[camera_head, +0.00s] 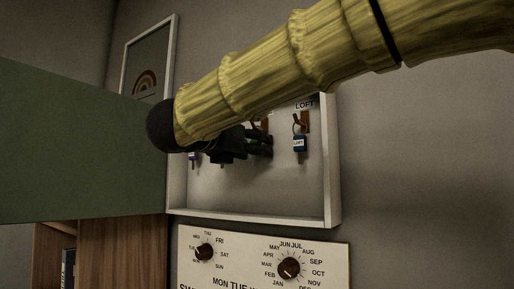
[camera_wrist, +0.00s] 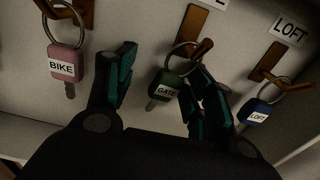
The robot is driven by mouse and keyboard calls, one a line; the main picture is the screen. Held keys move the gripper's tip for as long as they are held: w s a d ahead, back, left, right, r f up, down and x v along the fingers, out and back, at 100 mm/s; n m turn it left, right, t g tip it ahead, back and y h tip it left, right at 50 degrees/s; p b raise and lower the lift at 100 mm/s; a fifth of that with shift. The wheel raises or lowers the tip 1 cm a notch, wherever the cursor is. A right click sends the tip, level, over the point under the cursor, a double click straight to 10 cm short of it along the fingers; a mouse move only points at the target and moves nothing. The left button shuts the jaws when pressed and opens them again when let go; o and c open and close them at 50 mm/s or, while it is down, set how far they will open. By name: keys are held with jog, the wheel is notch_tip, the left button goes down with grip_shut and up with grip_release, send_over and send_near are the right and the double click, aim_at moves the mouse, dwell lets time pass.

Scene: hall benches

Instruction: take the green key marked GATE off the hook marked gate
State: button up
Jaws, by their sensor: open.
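The green key (camera_wrist: 167,88) with a white GATE label hangs by its ring from a wooden hook (camera_wrist: 203,47) in the wrist view. The hook's sign is mostly cut off at the top edge, with only a last letter E showing. My gripper (camera_wrist: 163,62) is open, with one dark teal finger on each side of the green key. The right finger is very close to the key; I cannot tell whether they touch. In the head view my gripper (camera_head: 262,142) is inside the key cabinet, and the green key is hidden behind it and my arm.
The pink BIKE key (camera_wrist: 66,63) hangs left of my left finger. The blue LOFT key (camera_wrist: 254,111) hangs close to the right finger. The cabinet's white frame (camera_head: 333,180) surrounds the hooks. Below it is a panel (camera_head: 230,265) with two dials; a green panel (camera_head: 80,150) stands at left.

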jog(key=shift+s+d+r, duration=0.1)
jog(key=shift+d+r, duration=0.3)
jog(key=shift+s+d+r+p, duration=0.15)
jog(key=shift+s+d+r, duration=0.1)
jog(key=shift+s, duration=0.4)
jog(key=shift+s+d+r+p, duration=0.15)
jog(key=shift+s+r, duration=0.1)
jog(key=shift+s, duration=0.35)
jog(key=w, duration=0.1)
jog(key=w+f, duration=0.1)
jog(key=shift+w+a+f, duration=0.1)
jog(key=shift+w+f, duration=0.05)
jog(key=shift+w, duration=0.2)
jog(key=c, duration=0.3)
jog(key=shift+s+r, duration=0.35)
jog(key=shift+s, duration=0.3)
jog(key=c, duration=0.5)
jog(key=shift+w+f, duration=0.2)
jog(key=shift+w, duration=0.15)
jog(key=shift+c, duration=0.6)
jog(key=shift+s, duration=0.1)
